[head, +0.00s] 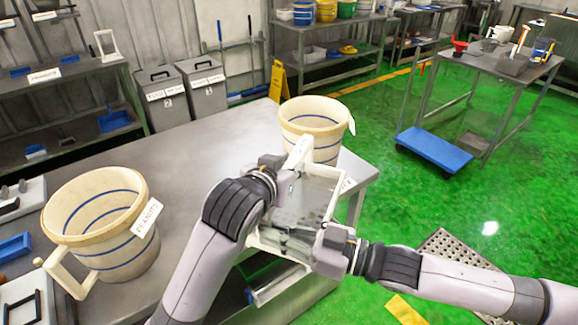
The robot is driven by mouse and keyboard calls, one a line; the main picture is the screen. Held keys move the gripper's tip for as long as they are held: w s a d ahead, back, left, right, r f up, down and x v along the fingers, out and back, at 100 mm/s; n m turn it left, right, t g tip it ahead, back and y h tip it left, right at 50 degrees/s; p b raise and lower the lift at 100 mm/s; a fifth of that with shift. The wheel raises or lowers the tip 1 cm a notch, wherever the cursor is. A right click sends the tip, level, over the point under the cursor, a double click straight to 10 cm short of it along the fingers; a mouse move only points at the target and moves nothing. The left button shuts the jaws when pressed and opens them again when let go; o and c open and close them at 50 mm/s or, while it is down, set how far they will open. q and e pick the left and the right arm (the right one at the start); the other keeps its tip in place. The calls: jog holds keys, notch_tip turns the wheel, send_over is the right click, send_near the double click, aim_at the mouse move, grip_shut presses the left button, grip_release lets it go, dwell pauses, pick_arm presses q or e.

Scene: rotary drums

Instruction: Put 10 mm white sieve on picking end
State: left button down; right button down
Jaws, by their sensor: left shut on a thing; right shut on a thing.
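A white-framed sieve (334,208) with a grey see-through mesh is tilted in the middle of the head view, in front of the table's right edge. My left gripper (285,182) is shut on its upper left side. My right gripper (312,238) is shut on its lower right side. Both grippers cover parts of the frame. Its size marking cannot be read. I cannot tell which part is the picking end.
The steel table (185,160) carries a cream bucket (310,118) behind the sieve and a labelled cream bucket (100,225) at left. Two grey bins (180,92) stand behind. A blue-decked cart (435,150) is at right. Green floor (480,215) is open between.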

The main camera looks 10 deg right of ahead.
jog(key=shift+r, duration=0.15)
jog(key=c, duration=1.6)
grip_release()
jog(key=shift+o, duration=0.2)
